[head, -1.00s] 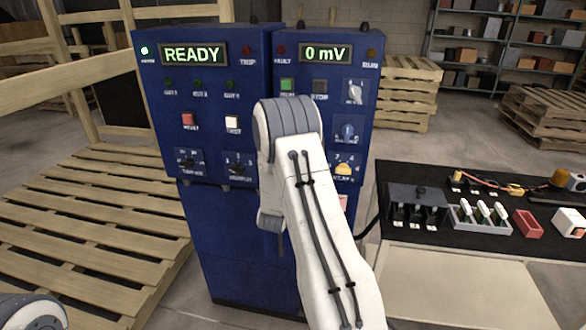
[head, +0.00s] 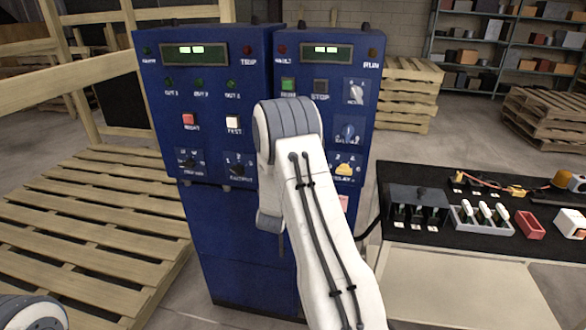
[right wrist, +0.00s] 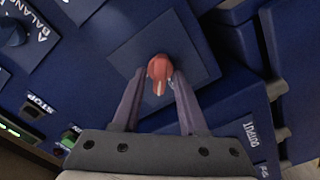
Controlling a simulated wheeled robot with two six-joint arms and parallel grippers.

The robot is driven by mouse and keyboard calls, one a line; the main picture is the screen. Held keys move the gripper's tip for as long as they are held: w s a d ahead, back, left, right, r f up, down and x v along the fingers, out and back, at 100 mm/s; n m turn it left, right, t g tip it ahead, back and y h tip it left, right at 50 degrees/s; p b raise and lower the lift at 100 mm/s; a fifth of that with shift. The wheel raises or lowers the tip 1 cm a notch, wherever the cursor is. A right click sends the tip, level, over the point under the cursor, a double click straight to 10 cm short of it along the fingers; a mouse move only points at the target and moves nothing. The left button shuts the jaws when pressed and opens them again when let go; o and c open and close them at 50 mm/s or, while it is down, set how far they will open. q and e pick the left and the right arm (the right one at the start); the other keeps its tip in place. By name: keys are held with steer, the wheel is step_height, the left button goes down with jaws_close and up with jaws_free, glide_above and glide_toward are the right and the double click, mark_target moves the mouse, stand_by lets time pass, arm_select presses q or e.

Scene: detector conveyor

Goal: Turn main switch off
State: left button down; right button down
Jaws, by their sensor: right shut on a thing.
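The blue control cabinet (head: 235,245) stands in the middle of the head view. In the right wrist view a red rotary knob (right wrist: 159,68) with a pale pointer mark sits on a square blue plate (right wrist: 193,62). I take it to be the main switch; no label for it is readable. My right gripper (right wrist: 159,82) is shut on this knob, one finger on each side. In the head view my right arm hides both the knob and this gripper. The cabinet's left display (head: 195,50) and right display (head: 326,53) show only short bright blocks. My left gripper is out of view.
A black-topped bench (head: 465,246) with a dark switch box (head: 418,202), a tray of white-handled parts (head: 482,219) and a red bin (head: 529,225) stands to the right. Wooden pallets (head: 95,215) lie at the left.

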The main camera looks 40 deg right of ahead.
steer(key=shift+f+n+p, duration=0.15)
steer(key=shift+n+p, duration=0.55)
steer(key=shift+n, duration=3.4)
steer(key=c, duration=0.8)
jaws_free()
steer(key=shift+a, duration=0.1)
